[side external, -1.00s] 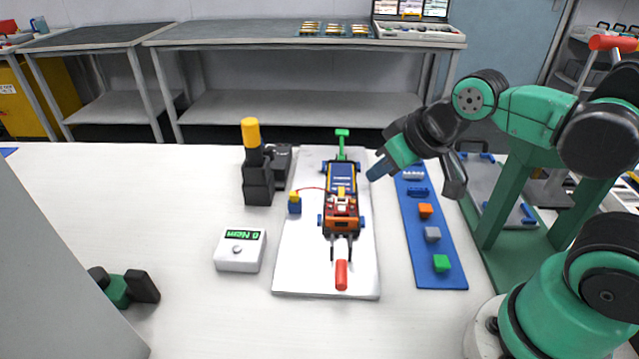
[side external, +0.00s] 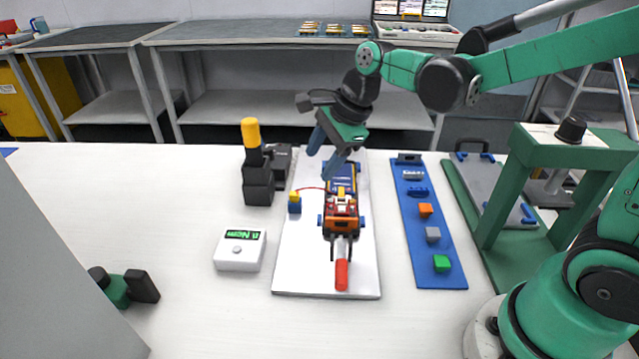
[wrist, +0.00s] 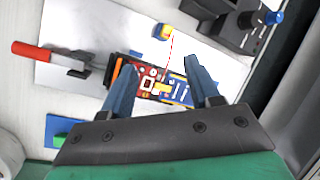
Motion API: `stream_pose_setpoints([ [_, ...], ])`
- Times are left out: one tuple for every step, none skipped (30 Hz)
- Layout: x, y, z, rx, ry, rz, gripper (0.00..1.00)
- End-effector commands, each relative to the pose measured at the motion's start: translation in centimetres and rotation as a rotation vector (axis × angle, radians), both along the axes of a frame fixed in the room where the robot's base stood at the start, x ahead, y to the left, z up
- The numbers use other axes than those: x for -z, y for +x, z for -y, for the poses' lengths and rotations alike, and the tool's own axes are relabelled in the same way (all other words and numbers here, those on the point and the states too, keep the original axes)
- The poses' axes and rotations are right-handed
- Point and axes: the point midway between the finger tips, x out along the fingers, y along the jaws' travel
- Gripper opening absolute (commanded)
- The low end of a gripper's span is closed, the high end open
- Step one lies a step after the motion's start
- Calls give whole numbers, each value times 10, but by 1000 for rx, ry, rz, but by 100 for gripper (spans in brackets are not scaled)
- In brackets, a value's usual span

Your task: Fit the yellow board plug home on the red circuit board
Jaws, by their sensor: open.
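The red circuit board (wrist: 149,78) sits on the orange and black end of the pack, and it also shows in the side view (side external: 341,206). A small yellow plug (wrist: 163,88) lies at the board's edge beside the blue cell (wrist: 180,89). I cannot tell how deep it sits. My gripper (side external: 326,166) is above the pack, pointing down. In the wrist view its open blue fingers (wrist: 160,70) stand on either side of the board and cell, with nothing held between them. In the side view they partly hide the cell.
A yellow-topped blue block (side external: 294,202) with a thin red wire stands left of the pack on the white plate (side external: 300,270). A red-handled clamp (side external: 341,274) is in front. A black post with yellow top (side external: 251,134), white meter (side external: 240,250) and blue strip (side external: 447,268) flank the plate.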

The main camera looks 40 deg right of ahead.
Motion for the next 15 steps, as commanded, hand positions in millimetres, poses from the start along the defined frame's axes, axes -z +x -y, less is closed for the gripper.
stream_pose_setpoints([
  [7, 10, -1, 115, 62, -46, 55],
  [11, 14, -2, 185, 97, -73, 55],
  [16, 19, -3, 270, 140, -108, 55],
  [19, 22, -3, 324, 167, -131, 55],
  [22, 24, -4, 373, 190, -150, 55],
  [25, 27, -4, 425, 213, -175, 55],
  [27, 28, -4, 457, 228, -188, 55],
  [29, 30, -5, 482, 239, -198, 55],
  [31, 31, -5, 506, 251, -208, 55],
  [33, 32, -6, 519, 256, -214, 55],
  [35, 33, -6, 526, 258, -217, 55],
  [38, 34, -7, 531, 261, -220, 55],
  [40, 35, -8, 532, 261, -220, 55],
  [44, 35, -9, 531, 261, -220, 55],
  [49, 37, -11, 531, 260, -219, 55],
])
